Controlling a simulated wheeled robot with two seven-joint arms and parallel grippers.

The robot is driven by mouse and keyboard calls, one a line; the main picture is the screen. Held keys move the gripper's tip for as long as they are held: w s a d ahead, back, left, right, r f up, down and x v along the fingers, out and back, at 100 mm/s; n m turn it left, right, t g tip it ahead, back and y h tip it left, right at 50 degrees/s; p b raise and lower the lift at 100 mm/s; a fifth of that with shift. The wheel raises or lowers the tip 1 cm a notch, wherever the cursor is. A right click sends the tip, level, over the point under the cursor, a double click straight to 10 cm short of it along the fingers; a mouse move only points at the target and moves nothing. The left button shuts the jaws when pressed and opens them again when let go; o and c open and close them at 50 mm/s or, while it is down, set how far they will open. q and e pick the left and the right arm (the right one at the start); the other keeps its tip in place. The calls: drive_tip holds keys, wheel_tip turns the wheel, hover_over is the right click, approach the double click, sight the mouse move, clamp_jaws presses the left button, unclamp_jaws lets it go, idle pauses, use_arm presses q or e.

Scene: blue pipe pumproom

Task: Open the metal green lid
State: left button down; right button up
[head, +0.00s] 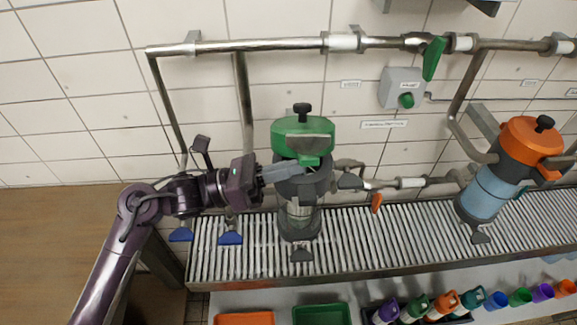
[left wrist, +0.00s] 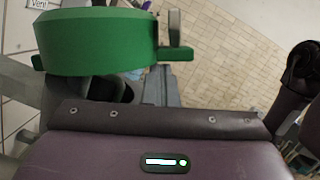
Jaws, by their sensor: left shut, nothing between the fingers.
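The green lid (head: 304,137) sits level on top of a grey cylindrical vessel (head: 299,220), with a black knob on top and a clasp at its front. The lid appears closed on the vessel. My left gripper (head: 300,170) comes in from the left, just below the lid's front edge and in front of the vessel's dark collar. It is shut with nothing held. In the left wrist view the green lid (left wrist: 95,42) fills the upper left, close beyond the gripper's body, with a metal clasp at its right side. I cannot tell whether the fingers touch it. My right gripper is not in view.
The vessel stands on a ribbed metal rack (head: 355,240). An orange-lidded vessel (head: 490,180) stands at the right. Pipes (head: 270,45) with a green valve handle (head: 433,58) run along the tiled wall. Trays (head: 321,314) and several colourful cups lie in front.

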sight(287, 128)
use_arm(q)
drive_tip(key=r+n+b, duration=0.1)
drive_tip(key=b, duration=0.1)
drive_tip(key=w+r+n+t+b, duration=0.1)
drive_tip(key=b, duration=0.1)
drive_tip(key=r+n+b, duration=0.1)
drive_tip(key=n+b, duration=0.1)
drive_tip(key=shift+w+r+y+b, duration=0.15)
drive_tip(key=shift+w+y+b, duration=0.15)
drive_tip(key=shift+w+b, duration=0.1)
drive_tip(key=w+r+n, duration=0.1)
drive_tip(key=n, duration=0.1)
drive_tip(key=w+r+n+t+p, duration=0.1)
drive_tip(key=w+r+n, duration=0.1)
drive_tip(key=shift+r+y, duration=0.25)
drive_tip(key=shift+y, duration=0.15)
drive_tip(key=w+n, duration=0.1)
drive_tip(key=w+r+n+p, duration=0.1)
drive_tip(key=w+n, duration=0.1)
drive_tip(key=w+r+n+y, duration=0.1)
drive_tip(key=n, duration=0.1)
drive_tip(key=shift+w+t+p, duration=0.15)
drive_tip(key=shift+t+p, duration=0.15)
drive_tip(key=shift+p, duration=0.05)
drive_tip(key=shift+w+r+n+y+p, duration=0.15)
drive_tip(key=shift+w+n+y+p, duration=0.2)
drive_tip(key=shift+w+n, duration=1.25)
drive_tip(key=shift+w, duration=0.1)
